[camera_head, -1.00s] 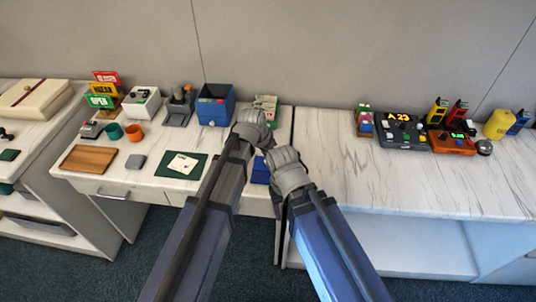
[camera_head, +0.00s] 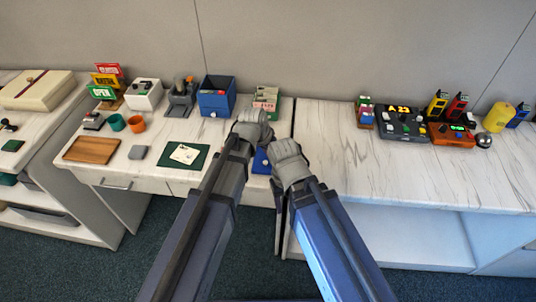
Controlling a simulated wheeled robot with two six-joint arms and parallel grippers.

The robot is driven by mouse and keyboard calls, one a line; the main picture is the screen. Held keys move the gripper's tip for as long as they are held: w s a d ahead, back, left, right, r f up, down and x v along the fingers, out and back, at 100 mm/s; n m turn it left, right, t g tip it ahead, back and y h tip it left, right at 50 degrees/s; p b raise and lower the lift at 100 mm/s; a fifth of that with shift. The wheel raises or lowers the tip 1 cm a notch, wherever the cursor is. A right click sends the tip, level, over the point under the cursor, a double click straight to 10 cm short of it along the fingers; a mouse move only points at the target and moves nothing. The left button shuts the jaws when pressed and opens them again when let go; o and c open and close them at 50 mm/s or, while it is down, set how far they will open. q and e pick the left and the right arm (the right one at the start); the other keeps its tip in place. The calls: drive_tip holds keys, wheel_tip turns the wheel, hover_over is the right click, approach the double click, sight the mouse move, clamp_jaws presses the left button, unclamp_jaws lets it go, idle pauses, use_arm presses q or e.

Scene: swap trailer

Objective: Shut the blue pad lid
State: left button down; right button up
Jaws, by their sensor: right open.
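A blue object (camera_head: 261,161), probably the blue pad, sits near the front edge of the table between my two grippers. It is mostly covered by them, so I cannot tell how its lid stands. My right gripper (camera_head: 280,147) is just right of it and open; its fingers point away from me and are largely hidden behind the hand. My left gripper (camera_head: 252,120) is above and beyond the blue object in the picture. Its fingertips are hidden behind its own hand. I cannot tell whether either gripper touches the blue object.
A dark green mat (camera_head: 184,155) with a card lies left of my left arm. A blue open box (camera_head: 216,103) and a card holder (camera_head: 266,97) stand behind. A black control panel (camera_head: 403,123) is at right.

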sight(268, 163)
use_arm(q)
drive_tip(key=shift+w+d+r+p, duration=0.3)
drive_tip(key=shift+w+d, duration=0.1)
drive_tip(key=shift+w, duration=0.25)
drive_tip(key=shift+w+d+r+p, duration=0.15)
drive_tip(key=shift+w+d+r, duration=0.15)
drive_tip(key=shift+w, duration=0.3)
drive_tip(key=p+v, duration=0.9)
drive_tip(key=shift+s+r, duration=0.3)
drive_tip(key=shift+a, duration=0.1)
drive_tip(key=s+a+n+g+y, duration=0.1)
drive_tip(key=s+a+g, duration=0.1)
drive_tip(key=s, duration=0.6)
drive_tip(key=s+a+f+n+g+y, duration=0.1)
drive_tip(key=s+a+n+y, duration=0.1)
drive_tip(key=s, duration=0.7)
drive_tip(key=shift+s+a+f+g+y, duration=0.15)
drive_tip(key=shift+s+a+g+y, duration=0.2)
drive_tip(key=shift+a, duration=0.45)
drive_tip(key=shift+w, duration=0.1)
